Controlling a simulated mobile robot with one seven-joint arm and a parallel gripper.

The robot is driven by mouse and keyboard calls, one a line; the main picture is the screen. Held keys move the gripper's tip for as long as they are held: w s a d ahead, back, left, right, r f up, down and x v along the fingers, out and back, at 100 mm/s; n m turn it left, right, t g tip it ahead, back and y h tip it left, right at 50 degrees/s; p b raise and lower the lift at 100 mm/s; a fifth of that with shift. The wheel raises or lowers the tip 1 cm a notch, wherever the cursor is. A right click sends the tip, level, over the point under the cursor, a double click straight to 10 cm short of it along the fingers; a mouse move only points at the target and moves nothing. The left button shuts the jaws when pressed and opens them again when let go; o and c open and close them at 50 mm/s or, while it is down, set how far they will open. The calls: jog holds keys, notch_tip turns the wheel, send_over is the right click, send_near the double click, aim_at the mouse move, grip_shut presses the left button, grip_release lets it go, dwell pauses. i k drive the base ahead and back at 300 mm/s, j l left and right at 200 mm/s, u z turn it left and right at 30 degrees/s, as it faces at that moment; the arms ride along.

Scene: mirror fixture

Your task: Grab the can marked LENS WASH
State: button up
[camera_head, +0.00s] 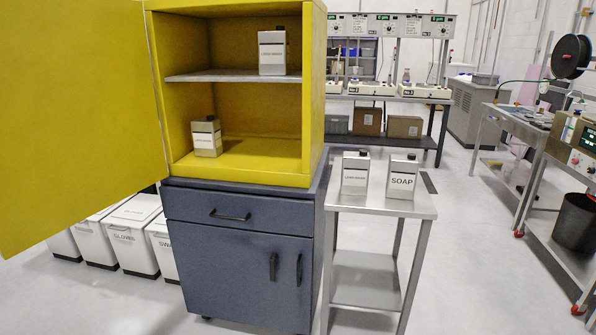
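Several rectangular metal cans with dark caps and white labels are in view. One can (272,53) stands on the upper shelf of the open yellow cabinet, towards the right. Another can (207,137) stands on the cabinet floor at the left. A third can (355,173) stands on the metal side table, left of a can marked SOAP (402,177). The labels on the first three are too small to read surely, so I cannot tell which is marked LENS WASH. My gripper is not in view.
The yellow cabinet (235,180) sits on a blue-grey drawer unit (240,250), its door (75,110) swung open to the left. The metal side table (372,205) stands close at the right. White bins (130,235) line the left. Floor is clear right of the table.

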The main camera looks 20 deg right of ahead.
aim_at(355, 169)
jog(key=i+l+u, duration=0.15)
jog(key=l+u, duration=0.2)
jog(key=i+l+u, duration=0.1)
jog(key=l+u, duration=0.25)
jog(key=l, duration=0.15)
jog(key=l+u, duration=0.35)
jog(key=l, duration=0.65)
jog(key=l+u, duration=0.2)
jog(key=l, duration=1.9)
jog(key=k, duration=0.1)
